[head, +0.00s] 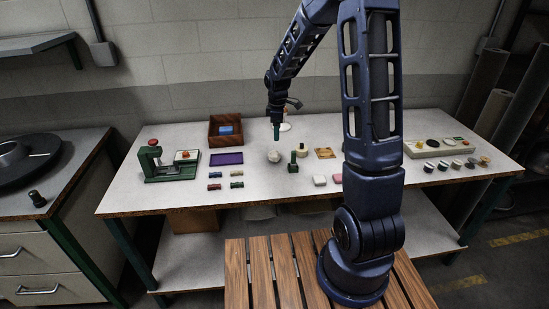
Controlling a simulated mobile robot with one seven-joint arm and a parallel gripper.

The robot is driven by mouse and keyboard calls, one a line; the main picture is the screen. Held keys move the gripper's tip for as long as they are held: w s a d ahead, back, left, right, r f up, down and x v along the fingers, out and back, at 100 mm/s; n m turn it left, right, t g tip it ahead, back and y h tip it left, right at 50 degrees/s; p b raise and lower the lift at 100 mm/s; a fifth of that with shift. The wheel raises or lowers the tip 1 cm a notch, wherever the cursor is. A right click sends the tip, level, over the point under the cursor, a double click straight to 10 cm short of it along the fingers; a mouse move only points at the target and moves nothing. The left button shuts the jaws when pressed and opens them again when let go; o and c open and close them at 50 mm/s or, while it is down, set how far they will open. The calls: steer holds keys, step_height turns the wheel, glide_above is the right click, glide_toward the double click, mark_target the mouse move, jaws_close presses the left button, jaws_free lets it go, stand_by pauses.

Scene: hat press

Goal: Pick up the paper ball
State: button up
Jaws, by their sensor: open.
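A crumpled whitish paper ball (274,156) lies on the light grey workbench (190,190), near its middle. My gripper (276,136) hangs from the arm above and just behind the ball in the picture. It points down and holds nothing that I can see. The fingers are small and dark here, and the gap between them is hard to make out. The ball looks apart from the fingers.
A green bottle-like piece (293,162) and a cream round piece (302,150) stand close right of the ball. A purple tray (227,159), wooden box (213,136) and green press (168,172) are at left. A divided tray (412,149) is at right.

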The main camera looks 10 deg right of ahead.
mark_target(274, 151)
steer(key=f, duration=0.1)
steer(key=w+a+f+n, duration=0.1)
steer(key=f, duration=0.1)
steer(key=shift+w+a+f, duration=0.2)
steer(key=shift+f, duration=0.3)
steer(key=shift+s+f, duration=0.2)
steer(key=shift+f, duration=4.9)
steer(key=shift+c, duration=0.5)
steer(key=c, duration=0.9)
